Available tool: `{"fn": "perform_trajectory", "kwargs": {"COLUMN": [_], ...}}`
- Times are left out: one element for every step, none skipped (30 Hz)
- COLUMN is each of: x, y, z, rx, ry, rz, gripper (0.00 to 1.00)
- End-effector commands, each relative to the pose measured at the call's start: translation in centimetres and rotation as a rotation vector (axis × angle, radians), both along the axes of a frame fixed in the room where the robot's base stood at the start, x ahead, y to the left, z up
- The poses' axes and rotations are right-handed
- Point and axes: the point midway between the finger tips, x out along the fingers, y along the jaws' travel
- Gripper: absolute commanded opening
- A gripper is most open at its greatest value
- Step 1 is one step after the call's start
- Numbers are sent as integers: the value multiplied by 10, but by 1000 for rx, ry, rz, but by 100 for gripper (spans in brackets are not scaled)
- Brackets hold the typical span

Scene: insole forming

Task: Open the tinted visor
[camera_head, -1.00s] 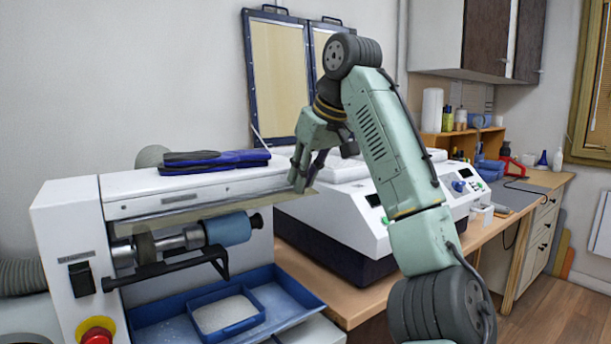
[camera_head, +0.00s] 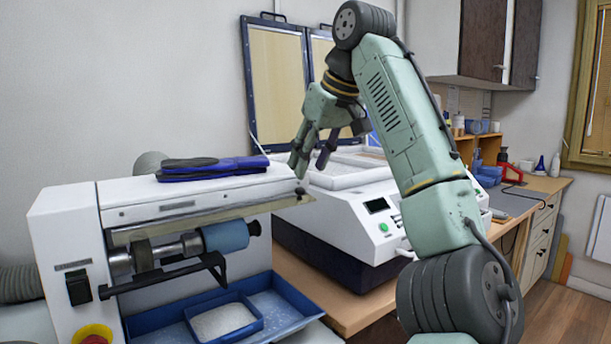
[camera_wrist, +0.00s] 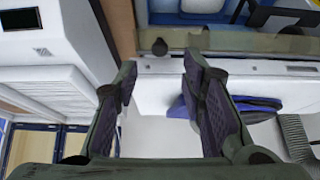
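The tinted visor (camera_head: 190,222) is a long, see-through brownish strip along the front of the white grinding machine (camera_head: 150,203). It hangs low over the rollers. A small dark knob (camera_head: 300,191) sits at its right end. In the wrist view the visor (camera_wrist: 235,40) crosses the top, with the knob (camera_wrist: 159,46) near its left end. My gripper (camera_head: 311,162) is above and just behind the knob. In the wrist view its two fingers (camera_wrist: 160,75) are apart, with nothing between them, and the knob shows beyond the fingertips. No contact with the visor is visible.
Blue-and-black insoles (camera_head: 212,167) lie on the machine's top. A blue tray (camera_head: 285,300) sits below the rollers. A white forming press (camera_head: 345,215) with raised framed lids (camera_head: 275,85) stands behind to the right, close to my arm. An emergency stop (camera_head: 93,338) is at lower left.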

Motion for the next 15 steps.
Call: {"fn": "perform_trajectory", "kwargs": {"x": [-2,-4,-5,-6,-7,-7,-8,-8,-8,-8,-8,-8,-8,-8,-8], "y": [-3,-4,-5,-5,-5,-6,-6,-6,-6,-6,-6,-6,-6,-6,-6], "z": [6,8,11,13,14,15,16,16,16,16,16,16,16,16,16], "rx": [-1,-2,0,0,0,0,0,0,0,0,1,1,1,1,1], "ry": [0,0,1,0,0,0,0,0,1,1,2,2,2,1,1], "rz": [-3,-2,-2,-2,-1,-1,-1,-1,-1,-1,0,0,0,0,1], "gripper": [37,37,37,37,37,37,37,37,37,37,37,37,37,37,37]}}
